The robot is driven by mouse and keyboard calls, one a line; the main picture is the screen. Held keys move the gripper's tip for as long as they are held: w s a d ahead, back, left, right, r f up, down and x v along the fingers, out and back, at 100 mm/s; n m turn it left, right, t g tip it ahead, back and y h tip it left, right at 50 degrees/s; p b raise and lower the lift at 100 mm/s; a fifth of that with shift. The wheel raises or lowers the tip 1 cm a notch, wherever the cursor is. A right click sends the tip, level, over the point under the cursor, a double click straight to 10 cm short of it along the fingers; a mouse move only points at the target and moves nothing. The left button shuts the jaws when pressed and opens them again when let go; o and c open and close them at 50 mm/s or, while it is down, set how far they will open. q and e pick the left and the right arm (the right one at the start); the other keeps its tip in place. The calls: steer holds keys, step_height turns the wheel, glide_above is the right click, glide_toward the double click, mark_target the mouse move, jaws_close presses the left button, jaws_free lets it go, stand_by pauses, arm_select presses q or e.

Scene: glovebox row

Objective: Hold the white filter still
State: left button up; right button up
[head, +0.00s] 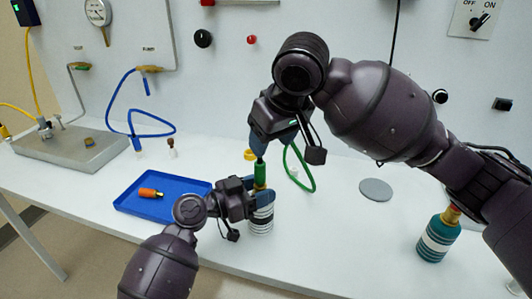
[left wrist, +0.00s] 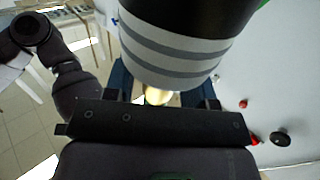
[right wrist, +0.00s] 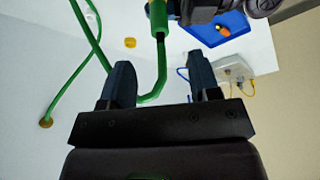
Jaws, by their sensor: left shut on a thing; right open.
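The white filter (head: 262,222) is a white cylinder with dark stripes, standing upright on the bench. My left gripper (head: 262,198) is shut on it near its top. In the left wrist view the filter (left wrist: 175,55) fills the top, with a pale yellow neck (left wrist: 157,96) between the fingers (left wrist: 160,85). A green connector (head: 260,172) stands above the filter; whether it is seated cannot be told. Its green hose (head: 304,172) loops to the right. My right gripper (head: 272,148) is open just above the connector. In the right wrist view the hose (right wrist: 161,75) shows between its fingers (right wrist: 160,78).
A teal striped bottle (head: 438,238) stands at right, by my right arm. A grey disc (head: 376,190) and a yellow ring (head: 250,154) lie on the bench (head: 340,235).

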arm_select(q)
steer(key=shift+f, duration=0.65)
arm_select(e)
steer(key=shift+v, duration=0.9)
arm_select(q)
steer(key=o, duration=1.1)
steer(key=shift+w, duration=0.1)
steer(key=shift+r, duration=0.25)
steer(key=shift+r, duration=0.1)
steer(key=shift+a, duration=0.15)
steer(key=v, duration=1.1)
steer(key=shift+s+a, duration=0.3)
